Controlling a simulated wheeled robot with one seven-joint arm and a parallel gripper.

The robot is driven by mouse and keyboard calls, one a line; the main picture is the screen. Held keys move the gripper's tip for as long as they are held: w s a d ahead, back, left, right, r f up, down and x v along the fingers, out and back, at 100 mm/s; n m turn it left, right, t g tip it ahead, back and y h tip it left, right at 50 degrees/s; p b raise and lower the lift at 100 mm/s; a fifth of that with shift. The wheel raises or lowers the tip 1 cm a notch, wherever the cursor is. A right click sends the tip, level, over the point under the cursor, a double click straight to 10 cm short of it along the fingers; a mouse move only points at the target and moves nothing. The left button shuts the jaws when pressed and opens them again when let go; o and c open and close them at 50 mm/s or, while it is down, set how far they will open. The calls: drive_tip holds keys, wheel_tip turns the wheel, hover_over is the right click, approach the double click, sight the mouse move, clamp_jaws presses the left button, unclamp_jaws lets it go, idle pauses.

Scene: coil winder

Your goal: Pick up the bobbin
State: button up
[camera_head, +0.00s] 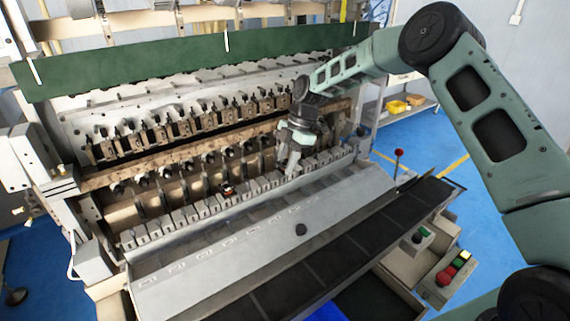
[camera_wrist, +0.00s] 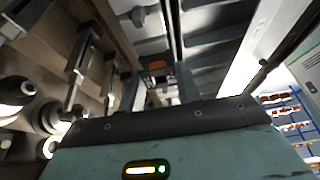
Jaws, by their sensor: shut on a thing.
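My gripper (camera_head: 289,170) is low over the row of slotted grey blocks along the machine's front, right of its middle. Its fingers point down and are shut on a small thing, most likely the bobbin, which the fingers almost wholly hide. In the wrist view the fingertips (camera_wrist: 158,88) close around a narrow space, and the held thing cannot be made out clearly. A small dark part with an orange top (camera_head: 228,189) sits in the block row, left of my gripper. An orange patch (camera_wrist: 157,64) shows beyond the fingers in the wrist view.
The coil winder (camera_head: 180,115) has rows of spindles and brackets close behind my gripper. A red-knobbed lever (camera_head: 399,153) stands at the right. Shelves with yellow bins (camera_head: 398,106) are behind.

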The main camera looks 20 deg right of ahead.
sight(283, 166)
drive_tip(key=shift+r+b, duration=0.35)
drive_tip(key=shift+b, duration=0.05)
drive_tip(key=shift+s+d+r+b, duration=0.1)
drive_tip(key=shift+s+r+b, duration=0.1)
drive_tip(key=shift+r+b, duration=0.35)
drive_tip(key=shift+s+d+r+b, duration=0.15)
drive_tip(key=shift+r+b, duration=0.2)
drive_tip(key=shift+r, duration=0.35)
drive_tip(key=s+d+b, duration=0.1)
drive_tip(key=s, duration=0.4)
drive_tip(key=s+d+b, duration=0.2)
drive_tip(key=s, duration=0.3)
drive_tip(key=s+d+b, duration=0.1)
drive_tip(key=s+b, duration=0.1)
drive_tip(key=s, duration=0.3)
drive_tip(key=shift+s+d, duration=0.2)
drive_tip(key=shift+d, duration=0.2)
drive_tip(key=shift+s+d+r, duration=0.1)
drive_tip(key=shift+s+d, duration=0.1)
drive_tip(key=shift+s, duration=0.4)
